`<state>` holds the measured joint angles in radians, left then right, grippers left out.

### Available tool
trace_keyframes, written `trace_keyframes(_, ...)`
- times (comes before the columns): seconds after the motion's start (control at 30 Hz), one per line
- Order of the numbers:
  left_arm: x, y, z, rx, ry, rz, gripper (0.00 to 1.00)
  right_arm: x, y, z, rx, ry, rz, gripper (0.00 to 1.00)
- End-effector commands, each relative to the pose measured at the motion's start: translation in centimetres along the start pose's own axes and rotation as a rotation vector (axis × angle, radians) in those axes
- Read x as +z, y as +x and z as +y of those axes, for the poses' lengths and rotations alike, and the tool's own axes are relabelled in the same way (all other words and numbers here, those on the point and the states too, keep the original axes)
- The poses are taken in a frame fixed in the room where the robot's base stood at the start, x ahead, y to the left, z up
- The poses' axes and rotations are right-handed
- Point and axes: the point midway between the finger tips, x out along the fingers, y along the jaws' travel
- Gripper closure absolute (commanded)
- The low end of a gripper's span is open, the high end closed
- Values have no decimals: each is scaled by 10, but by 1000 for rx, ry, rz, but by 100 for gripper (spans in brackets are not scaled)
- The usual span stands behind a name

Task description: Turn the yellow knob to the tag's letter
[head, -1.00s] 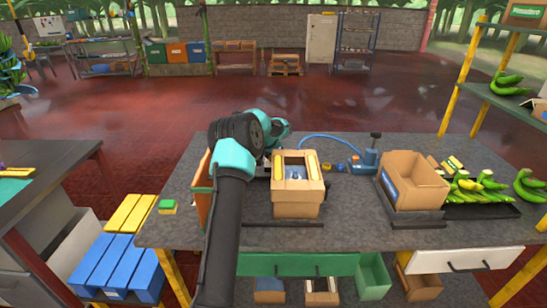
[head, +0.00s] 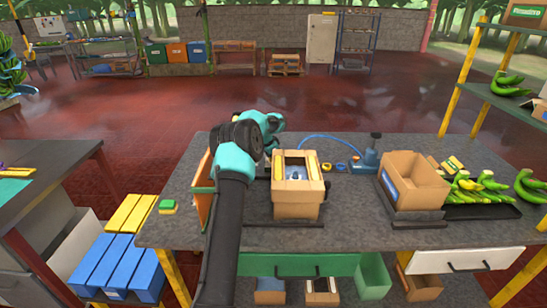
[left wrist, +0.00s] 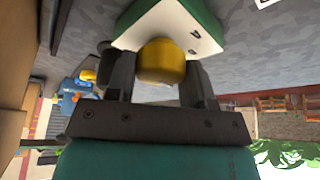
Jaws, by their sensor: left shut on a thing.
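The yellow knob (left wrist: 161,62) shows in the left wrist view, on a white dial plate (left wrist: 188,33) with a green edge. Dark letters are printed on the plate, one beside the knob at its right; they are small and tilted. My left gripper (left wrist: 160,78) is shut on the knob, a finger at each side. A white piece with a dark mark (left wrist: 265,3) is cut off at the top edge; I cannot tell whether it is the tag. In the head view my left arm hides the knob and dial. My right gripper is not in view.
An open carton (head: 298,205) stands just right of my left arm. Another open carton (head: 414,190) and green bananas (head: 480,185) are at the right.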

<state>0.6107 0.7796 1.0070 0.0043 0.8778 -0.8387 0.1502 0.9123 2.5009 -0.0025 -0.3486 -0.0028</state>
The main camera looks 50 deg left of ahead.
Motion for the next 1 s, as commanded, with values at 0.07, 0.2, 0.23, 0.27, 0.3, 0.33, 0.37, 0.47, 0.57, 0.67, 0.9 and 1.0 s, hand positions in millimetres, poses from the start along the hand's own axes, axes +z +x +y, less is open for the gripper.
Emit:
trace_keyframes(0.07,0,0,0,-1,0,0,75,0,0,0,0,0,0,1)
trace_keyframes(0.2,0,0,0,-1,0,0,42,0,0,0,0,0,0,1)
trace_keyframes(0.23,0,0,0,-1,0,0,39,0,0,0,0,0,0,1)
trace_keyframes(0.27,0,0,0,-1,0,0,36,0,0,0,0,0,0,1)
trace_keyframes(0.3,0,0,0,-1,-1,0,33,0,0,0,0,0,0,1)
trace_keyframes(0.33,0,0,0,-1,-1,0,30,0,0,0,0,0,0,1)
trace_keyframes(0.37,0,0,0,-1,-1,0,27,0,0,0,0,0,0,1)
trace_keyframes(0.47,0,0,0,-1,-1,0,27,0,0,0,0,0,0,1)
trace_keyframes(0.57,0,0,0,-1,-1,0,27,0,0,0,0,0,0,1)
trace_keyframes(0.67,0,0,0,-2,-5,0,27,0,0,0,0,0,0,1)
trace_keyframes(0.9,0,0,1,-28,-67,-1,27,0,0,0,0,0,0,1)
trace_keyframes(1.0,0,0,1,-48,-116,0,27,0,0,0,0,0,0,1)
